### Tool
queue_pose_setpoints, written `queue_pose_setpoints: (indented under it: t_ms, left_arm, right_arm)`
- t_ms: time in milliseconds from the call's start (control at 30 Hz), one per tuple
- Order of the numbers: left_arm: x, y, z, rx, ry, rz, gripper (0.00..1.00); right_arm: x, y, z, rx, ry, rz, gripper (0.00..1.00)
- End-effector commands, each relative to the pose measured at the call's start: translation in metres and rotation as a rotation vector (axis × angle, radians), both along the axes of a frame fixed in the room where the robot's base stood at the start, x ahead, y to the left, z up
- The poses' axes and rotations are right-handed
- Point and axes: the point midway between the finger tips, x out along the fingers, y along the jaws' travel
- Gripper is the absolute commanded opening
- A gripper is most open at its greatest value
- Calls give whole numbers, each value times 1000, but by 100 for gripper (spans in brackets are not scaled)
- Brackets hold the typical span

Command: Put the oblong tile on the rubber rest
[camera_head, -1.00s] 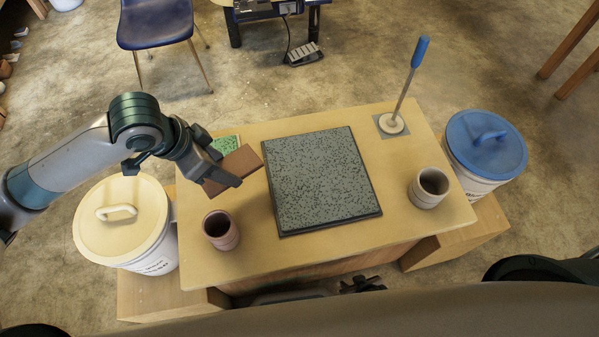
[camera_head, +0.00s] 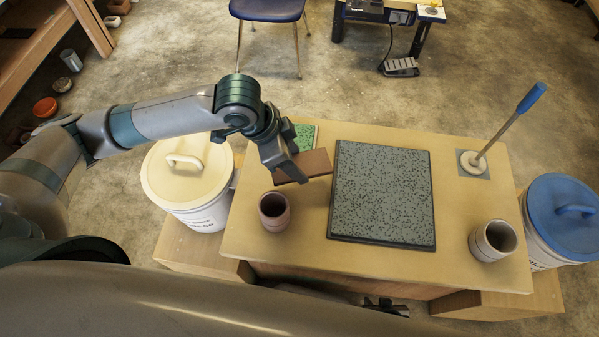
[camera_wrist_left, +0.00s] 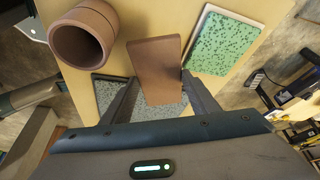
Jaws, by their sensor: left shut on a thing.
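The oblong tile (camera_head: 308,166) is a flat, reddish-brown slab. My left gripper (camera_head: 284,172) is shut on it and holds it over the left part of the table, beside the speckled slab. In the left wrist view the tile (camera_wrist_left: 155,68) stands out between the fingers (camera_wrist_left: 155,88). The large grey, black-speckled slab (camera_head: 383,190) with a dark edge lies flat mid-table and looks like the rubber rest, though I cannot be sure. Its top is bare. A dark shape at the table's lower front may be my right gripper (camera_head: 385,306); its jaws cannot be made out.
A brown cup (camera_head: 273,211) stands left front, and a grey-brown cup (camera_head: 492,241) right front. A green speckled tile (camera_head: 305,136) lies behind my left gripper. A blue-handled tool (camera_head: 507,123) stands at the back right. Lidded buckets, cream (camera_head: 187,172) and blue (camera_head: 568,213), flank the table (camera_head: 330,262).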

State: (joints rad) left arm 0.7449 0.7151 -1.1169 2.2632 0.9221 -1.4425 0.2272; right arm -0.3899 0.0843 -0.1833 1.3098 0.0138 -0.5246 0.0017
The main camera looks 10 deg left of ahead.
Motion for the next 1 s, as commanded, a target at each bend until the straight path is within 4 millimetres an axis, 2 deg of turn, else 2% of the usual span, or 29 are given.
queue_pose_setpoints:
  t_ms: [100,200,567,900,1000]
  left_arm:
    - [0,0,-18,1,0,0,24]
    - [0,0,-25,-1,-2,0,24]
    - [0,0,-28,-1,-2,-1,24]
    - [0,0,-61,0,-1,0,24]
    - [0,0,-65,-1,-3,-1,24]
  right_arm:
    - [-1,0,-1,-1,7,0,31]
    - [-2,-1,-1,-2,13,-1,31]
    - [-2,-2,-1,-4,12,-2,31]
    - [-2,-5,-2,-8,16,-1,31]
    - [-2,-6,-1,-9,17,-1,31]
